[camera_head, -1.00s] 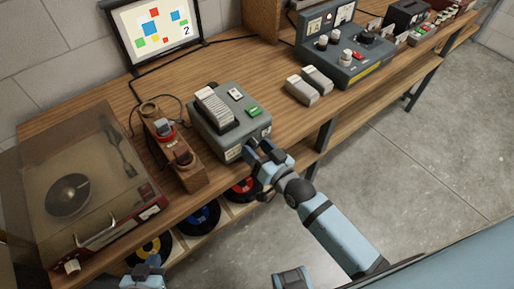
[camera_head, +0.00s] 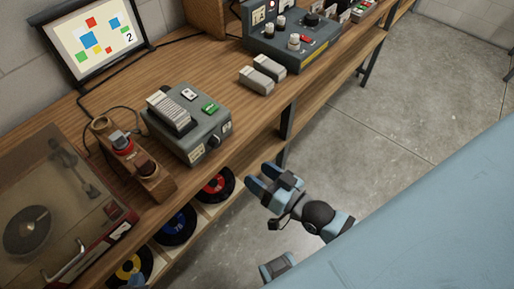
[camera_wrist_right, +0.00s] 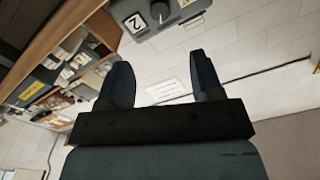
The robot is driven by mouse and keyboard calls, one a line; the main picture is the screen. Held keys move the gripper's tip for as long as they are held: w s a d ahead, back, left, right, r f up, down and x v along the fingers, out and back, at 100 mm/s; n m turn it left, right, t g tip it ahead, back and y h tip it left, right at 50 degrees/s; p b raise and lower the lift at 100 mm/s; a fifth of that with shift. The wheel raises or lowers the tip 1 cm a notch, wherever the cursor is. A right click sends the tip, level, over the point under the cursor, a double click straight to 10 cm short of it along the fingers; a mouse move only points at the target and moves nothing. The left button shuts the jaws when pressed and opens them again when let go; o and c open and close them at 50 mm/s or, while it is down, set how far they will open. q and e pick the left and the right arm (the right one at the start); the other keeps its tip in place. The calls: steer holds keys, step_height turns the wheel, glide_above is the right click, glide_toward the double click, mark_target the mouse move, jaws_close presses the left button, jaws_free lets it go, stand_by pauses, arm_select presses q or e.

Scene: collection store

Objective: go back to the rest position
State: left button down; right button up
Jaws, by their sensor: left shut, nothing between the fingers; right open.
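My right gripper (camera_head: 261,179) is in the head view, off the bench's front edge and over the floor. It is apart from the grey box with the knob. In the right wrist view its two dark fingers (camera_wrist_right: 165,85) stand apart with nothing between them.
The wooden bench (camera_head: 225,138) carries the grey box (camera_head: 190,135), a record player (camera_head: 50,215), a small wooden stand (camera_head: 135,165), a screen (camera_head: 95,40) and a larger console (camera_head: 290,45). Records (camera_head: 176,225) stand on the shelf below. The concrete floor (camera_head: 400,120) at right is clear.

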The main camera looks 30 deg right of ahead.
stand_by(0.3)
steer(key=s+f+n+g+h+p, duration=0.1)
steer(key=g+p, duration=0.1)
steer(key=p, duration=0.1)
steer(key=s+f+n+g+h+p, duration=0.1)
steer(key=s+g+p, duration=0.1)
steer(key=p, duration=0.2)
steer(key=s+f+n+g+h+p, duration=0.1)
steer(key=g+p, duration=0.1)
steer(key=p, duration=0.1)
steer(key=shift+s+d+f+p, duration=0.25)
steer(key=shift+s+d+p, duration=0.05)
stand_by(0.9)
